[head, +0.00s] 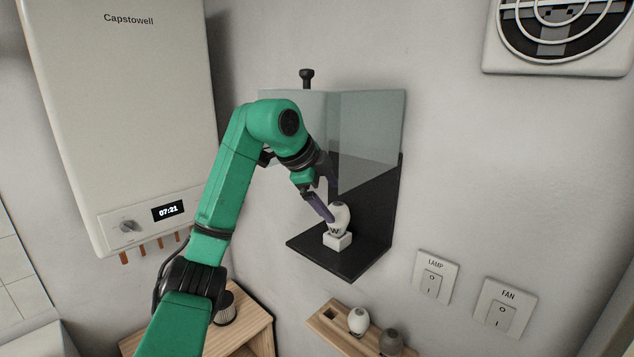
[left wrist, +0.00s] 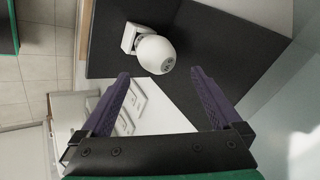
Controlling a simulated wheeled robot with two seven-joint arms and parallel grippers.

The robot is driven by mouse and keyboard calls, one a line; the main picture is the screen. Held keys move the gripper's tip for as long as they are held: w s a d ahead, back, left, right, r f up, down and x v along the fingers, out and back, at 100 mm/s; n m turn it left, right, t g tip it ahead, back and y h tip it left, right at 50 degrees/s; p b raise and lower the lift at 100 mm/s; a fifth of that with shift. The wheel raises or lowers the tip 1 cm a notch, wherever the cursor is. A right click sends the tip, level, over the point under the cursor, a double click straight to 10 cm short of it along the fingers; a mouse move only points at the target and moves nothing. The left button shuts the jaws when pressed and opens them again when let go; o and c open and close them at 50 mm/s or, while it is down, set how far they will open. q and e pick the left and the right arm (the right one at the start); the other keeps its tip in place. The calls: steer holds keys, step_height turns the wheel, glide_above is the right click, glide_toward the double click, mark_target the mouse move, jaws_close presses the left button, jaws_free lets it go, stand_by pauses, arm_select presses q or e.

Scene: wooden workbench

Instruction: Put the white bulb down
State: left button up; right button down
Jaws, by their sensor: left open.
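A white bulb (head: 341,213) sits upright on a small white block-shaped holder (head: 338,241) on the black shelf (head: 365,257). In the left wrist view the bulb (left wrist: 156,54) and its holder (left wrist: 130,38) lie just beyond the fingertips. My left gripper (head: 328,200) is right at the bulb, its purple fingers spread. In the left wrist view the gripper (left wrist: 162,78) is open, with nothing between its fingers. One finger partly covers the bulb in the head view. My right gripper is not in view.
Glass panels (head: 372,130) enclose the shelf's upper part. A wooden rack (head: 328,325) below holds another white bulb (head: 358,321) and a grey one (head: 391,342). Lamp (head: 435,278) and fan (head: 504,306) switches are on the wall. A boiler (head: 125,110) hangs at left.

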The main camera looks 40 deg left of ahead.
arm_select(q)
steer(key=p+v, duration=0.1)
steer(key=v, duration=0.8)
steer(key=shift+f, duration=0.15)
